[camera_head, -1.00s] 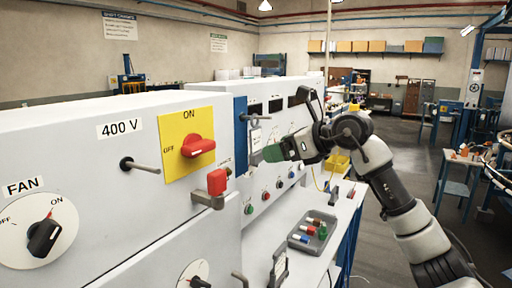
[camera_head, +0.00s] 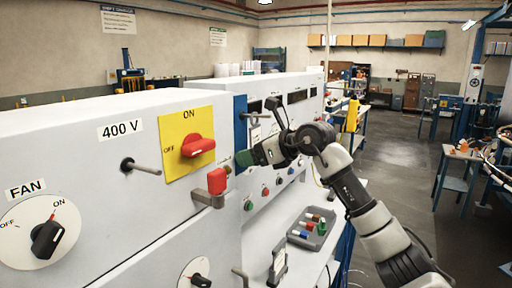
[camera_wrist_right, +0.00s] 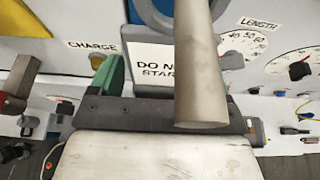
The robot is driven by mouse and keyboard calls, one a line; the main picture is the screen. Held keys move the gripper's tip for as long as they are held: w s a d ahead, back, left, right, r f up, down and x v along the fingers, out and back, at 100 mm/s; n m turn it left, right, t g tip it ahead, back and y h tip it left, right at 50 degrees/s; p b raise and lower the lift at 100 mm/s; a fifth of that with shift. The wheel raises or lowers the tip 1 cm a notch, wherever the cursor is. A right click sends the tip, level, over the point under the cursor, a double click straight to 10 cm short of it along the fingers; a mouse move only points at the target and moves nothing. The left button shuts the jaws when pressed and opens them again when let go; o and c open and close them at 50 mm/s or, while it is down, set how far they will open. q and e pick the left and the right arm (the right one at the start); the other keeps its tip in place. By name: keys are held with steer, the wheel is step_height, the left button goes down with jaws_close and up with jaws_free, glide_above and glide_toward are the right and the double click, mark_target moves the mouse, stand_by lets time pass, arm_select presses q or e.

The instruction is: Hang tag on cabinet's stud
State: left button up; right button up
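The tag (camera_wrist_right: 150,70) is a pale plate lettered "DO N… STAR…", with a blue curved top, in the right wrist view. A thick grey rod, apparently this stud (camera_wrist_right: 203,75), covers part of the tag in the wrist view. The tag's blue top curves behind it; whether it encircles it I cannot tell. My right gripper (camera_head: 244,160) is below the stud, near the cabinet front. One green finger (camera_wrist_right: 108,75) shows left of the tag; the other is hidden, so its grip is unclear. My left gripper is out of view.
A red-capped lever (camera_head: 216,182) and another rod (camera_head: 140,166) project from the cabinet (camera_head: 90,180) left of my gripper. A grey tray (camera_head: 312,228) with several coloured pieces stands on the white shelf below. Open floor lies at right.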

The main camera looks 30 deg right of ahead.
steer(key=c, duration=1)
steer(key=shift+s+d+r, duration=0.1)
steer(key=shift+s, duration=0.05)
steer(key=shift+s+d+r, duration=0.15)
steer(key=shift+s+d, duration=0.05)
steer(key=shift+s, duration=0.2)
steer(key=shift+s, duration=0.1)
steer(key=s, duration=0.1)
steer(key=s+d+b, duration=0.2)
steer(key=s, duration=0.1)
steer(key=shift+d+r, duration=0.25)
steer(key=shift+r, duration=0.1)
